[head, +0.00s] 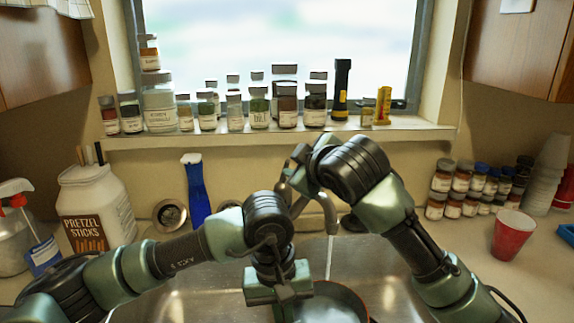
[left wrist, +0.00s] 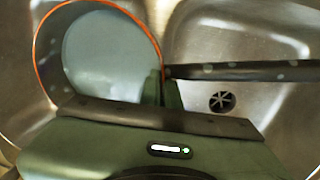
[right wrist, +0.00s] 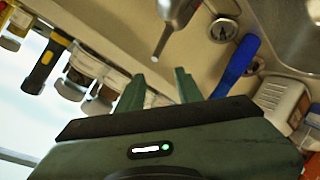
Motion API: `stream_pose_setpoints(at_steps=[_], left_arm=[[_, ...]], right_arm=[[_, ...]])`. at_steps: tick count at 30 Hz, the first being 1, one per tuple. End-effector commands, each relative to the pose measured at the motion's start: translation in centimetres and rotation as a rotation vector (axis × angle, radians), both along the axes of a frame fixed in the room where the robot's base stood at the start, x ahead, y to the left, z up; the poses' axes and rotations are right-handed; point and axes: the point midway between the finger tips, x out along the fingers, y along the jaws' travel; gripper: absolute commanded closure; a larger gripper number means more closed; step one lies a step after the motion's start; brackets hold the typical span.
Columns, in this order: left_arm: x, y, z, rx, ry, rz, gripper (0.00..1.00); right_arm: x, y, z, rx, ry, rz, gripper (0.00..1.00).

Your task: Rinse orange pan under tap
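The orange-rimmed pan (head: 328,303) is in the sink area, below the tap, with a grey-blue inside. It also shows in the left wrist view (left wrist: 105,55), its dark handle (left wrist: 245,71) running right. My left gripper (head: 278,291) points down, its fingers (left wrist: 167,90) close together at the handle's base, apparently shut on it.
The steel double sink (head: 190,295) has a drain (left wrist: 222,101) in the basin beside the pan. A blue brush (head: 196,190) and pretzel jar (head: 95,207) stand left. A red cup (head: 512,235) and spice jars (head: 462,190) stand right. More jars (head: 285,98) line the sill.

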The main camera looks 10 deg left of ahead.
Motion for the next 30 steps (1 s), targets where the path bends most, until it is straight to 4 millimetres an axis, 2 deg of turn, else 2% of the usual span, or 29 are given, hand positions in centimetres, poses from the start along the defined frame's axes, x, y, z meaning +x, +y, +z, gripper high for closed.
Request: stream_pose_setpoints(at_steps=[3,6,10,17,30], left_arm=[[0.0,0.0,0.1,-0.002,-0.001,0.0,1.0],[0.0,0.0,0.1,-0.002,-0.001,0.0,1.0],[0.0,0.0,0.1,-0.002,-0.001,0.0,1.0],[0.0,0.0,0.1,-0.002,-0.002,0.0,1.0],[0.0,0.0,0.1,-0.002,-0.001,0.0,1.0]], right_arm=[[0.3,-0.7,-0.2,0.247,0.127,-0.086,0.64],[0.4,-1.1,-0.3,0.399,0.207,-0.142,0.64],[0.6,-1.5,-0.4,0.517,0.269,-0.187,0.64],[2.0,-0.8,-1.1,0.559,0.293,-0.203,0.64],[8.5,2.6,-4.1,0.555,0.29,-0.203,0.64]])
